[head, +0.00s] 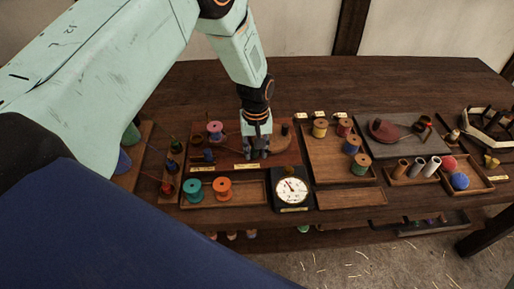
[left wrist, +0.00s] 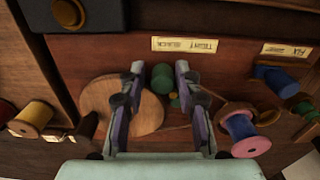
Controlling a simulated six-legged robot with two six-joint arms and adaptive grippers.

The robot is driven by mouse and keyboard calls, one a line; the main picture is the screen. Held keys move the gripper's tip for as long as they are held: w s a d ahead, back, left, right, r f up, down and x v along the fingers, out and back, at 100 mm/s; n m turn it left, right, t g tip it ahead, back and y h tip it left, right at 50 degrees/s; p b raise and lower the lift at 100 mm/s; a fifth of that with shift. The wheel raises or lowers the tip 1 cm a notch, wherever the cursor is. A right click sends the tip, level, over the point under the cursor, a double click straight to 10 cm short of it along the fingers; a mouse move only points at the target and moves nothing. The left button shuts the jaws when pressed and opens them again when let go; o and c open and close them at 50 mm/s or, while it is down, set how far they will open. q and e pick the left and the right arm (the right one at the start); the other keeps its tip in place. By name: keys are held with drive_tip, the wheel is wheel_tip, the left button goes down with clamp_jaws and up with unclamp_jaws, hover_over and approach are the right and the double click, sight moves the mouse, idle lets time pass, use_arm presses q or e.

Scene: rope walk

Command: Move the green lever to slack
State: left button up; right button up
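The green lever (left wrist: 162,78) shows in the left wrist view as a round green knob with a second green part just below it, on a reddish-brown board. My left gripper (left wrist: 160,80) is open, its two fingers standing on either side of the knob with gaps visible. In the head view my left gripper (head: 258,150) reaches down onto the board and hides the lever. A cream label (left wrist: 185,45) with upside-down words, seemingly tight and slack, lies beyond the fingertips. My right gripper is not in view.
A wooden disc (left wrist: 122,105) lies close beside one finger, a pink-and-blue spool (left wrist: 242,130) beyond the other. A dial gauge (head: 292,190) stands in front of the board. Spool trays (head: 345,196) lie to the right.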

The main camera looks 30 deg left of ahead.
use_arm(q)
drive_tip(key=shift+r, duration=0.1)
wheel_tip(320, 180, up, 7)
drive_tip(key=p, duration=0.6)
idle(0.5)
